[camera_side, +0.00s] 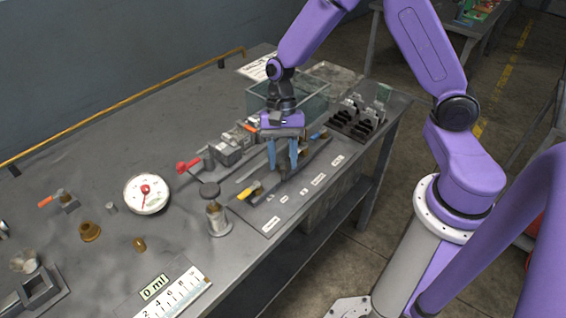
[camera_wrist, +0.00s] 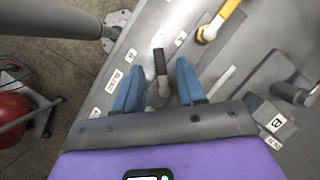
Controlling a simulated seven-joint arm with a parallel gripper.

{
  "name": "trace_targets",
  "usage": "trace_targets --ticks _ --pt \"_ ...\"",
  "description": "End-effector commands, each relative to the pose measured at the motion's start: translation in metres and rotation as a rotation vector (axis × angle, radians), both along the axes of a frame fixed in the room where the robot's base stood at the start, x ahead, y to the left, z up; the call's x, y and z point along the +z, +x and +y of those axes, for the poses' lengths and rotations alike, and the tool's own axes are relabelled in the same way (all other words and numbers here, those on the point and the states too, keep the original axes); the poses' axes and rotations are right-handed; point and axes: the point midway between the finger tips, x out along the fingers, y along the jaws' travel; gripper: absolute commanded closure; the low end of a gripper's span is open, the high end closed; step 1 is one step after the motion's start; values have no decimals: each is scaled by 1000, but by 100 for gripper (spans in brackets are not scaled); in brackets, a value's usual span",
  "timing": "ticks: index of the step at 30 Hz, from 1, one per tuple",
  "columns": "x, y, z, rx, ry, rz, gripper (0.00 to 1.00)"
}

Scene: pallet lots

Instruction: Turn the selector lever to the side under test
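My gripper (camera_side: 283,166) hangs low over a grey labelled panel (camera_side: 262,222) on the bench, fingers pointing down. In the wrist view, its two blue fingers (camera_wrist: 160,66) are apart. A short lever with a black handle (camera_wrist: 160,62) and a grey pivot stands between them, with a visible gap on both sides. It appears to be the selector lever. In the side view it is mostly hidden by the fingers. A yellow-handled lever (camera_wrist: 228,16) lies beyond it, and also shows in the side view (camera_side: 249,191). Small white labels line the panel's edge; their text is too small to read.
A blue-handled lever (camera_side: 318,134) is close behind the fingers. A red-handled valve (camera_side: 187,165), a round gauge (camera_side: 147,194) and a capped metal post (camera_side: 216,214) stand left. A clear tank (camera_side: 318,105) and a black rack (camera_side: 357,122) stand behind.

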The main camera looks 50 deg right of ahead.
Motion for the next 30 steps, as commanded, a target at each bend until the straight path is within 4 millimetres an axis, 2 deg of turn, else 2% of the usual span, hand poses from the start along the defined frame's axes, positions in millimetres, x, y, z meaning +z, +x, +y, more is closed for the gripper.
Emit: trace_targets --ticks 6,15,17,18,19,30 --pt "-15 -4 4 0 -1 1 60" --pt "-16 -5 4 0 -1 -1 60" --pt "-16 -5 4 0 -1 -1 80" --pt "-16 -5 4 0 -1 -1 93" --pt "-16 -5 4 0 -1 -1 100" --pt "-15 -5 4 35 0 1 100"
